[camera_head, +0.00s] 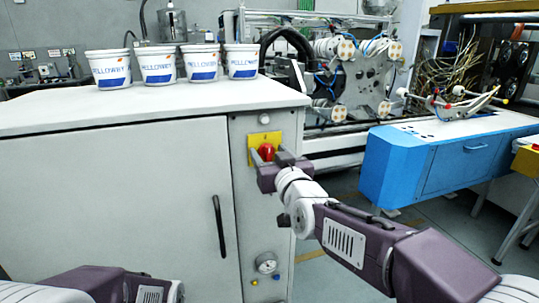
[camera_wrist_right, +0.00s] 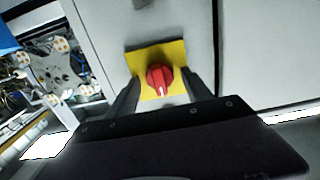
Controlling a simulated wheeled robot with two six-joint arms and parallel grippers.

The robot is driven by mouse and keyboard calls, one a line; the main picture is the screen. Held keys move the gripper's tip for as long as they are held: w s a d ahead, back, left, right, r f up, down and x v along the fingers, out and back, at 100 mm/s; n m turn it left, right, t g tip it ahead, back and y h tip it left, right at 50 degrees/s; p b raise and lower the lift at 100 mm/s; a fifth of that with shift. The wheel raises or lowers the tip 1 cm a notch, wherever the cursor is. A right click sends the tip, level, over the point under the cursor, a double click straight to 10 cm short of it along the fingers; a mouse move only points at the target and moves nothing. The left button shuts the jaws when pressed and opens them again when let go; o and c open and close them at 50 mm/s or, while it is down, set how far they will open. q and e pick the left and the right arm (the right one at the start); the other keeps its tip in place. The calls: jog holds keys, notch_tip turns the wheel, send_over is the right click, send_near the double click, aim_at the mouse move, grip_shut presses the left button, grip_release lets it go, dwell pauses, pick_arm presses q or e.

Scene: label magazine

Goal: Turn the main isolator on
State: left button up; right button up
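The main isolator is a red rotary knob (camera_head: 267,150) on a yellow plate (camera_head: 252,141), high on the grey cabinet's narrow panel. In the right wrist view the red knob (camera_wrist_right: 160,77) has a white mark pointing towards the bottom of the picture, over the yellow plate (camera_wrist_right: 172,54). My right gripper (camera_head: 268,158) is at the knob. In the wrist view its two dark fingers (camera_wrist_right: 160,90) are spread, one on each side of the knob, with gaps between. Part of my left arm shows at the lower left; its gripper is not in view.
Several white buckets (camera_head: 159,65) stand on the cabinet top (camera_head: 60,108). The cabinet door has a black handle (camera_head: 219,227). A gauge (camera_head: 267,263) sits low on the panel. A blue bench (camera_head: 445,160) stands at the right, with open floor before it.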

grip_shut()
jog(key=shift+f+m+b, duration=0.15)
jog(key=shift+m+b, duration=1.3)
jog(key=shift+m, duration=0.55)
jog(key=m+b, duration=0.3)
jog(key=m, duration=0.2)
jog(key=shift+d, duration=0.15)
jog(key=m+b, duration=0.1)
jog(key=m, duration=0.3)
jog(key=shift+m+b, duration=0.35)
jog(key=shift+m, duration=0.05)
jog(key=shift+f+m+b, duration=0.1)
jog(key=shift+m+b, duration=0.3)
jog(key=shift+m, duration=1.6)
jog(key=shift+o, duration=0.2)
grip_release()
jog(key=shift+w, duration=0.1)
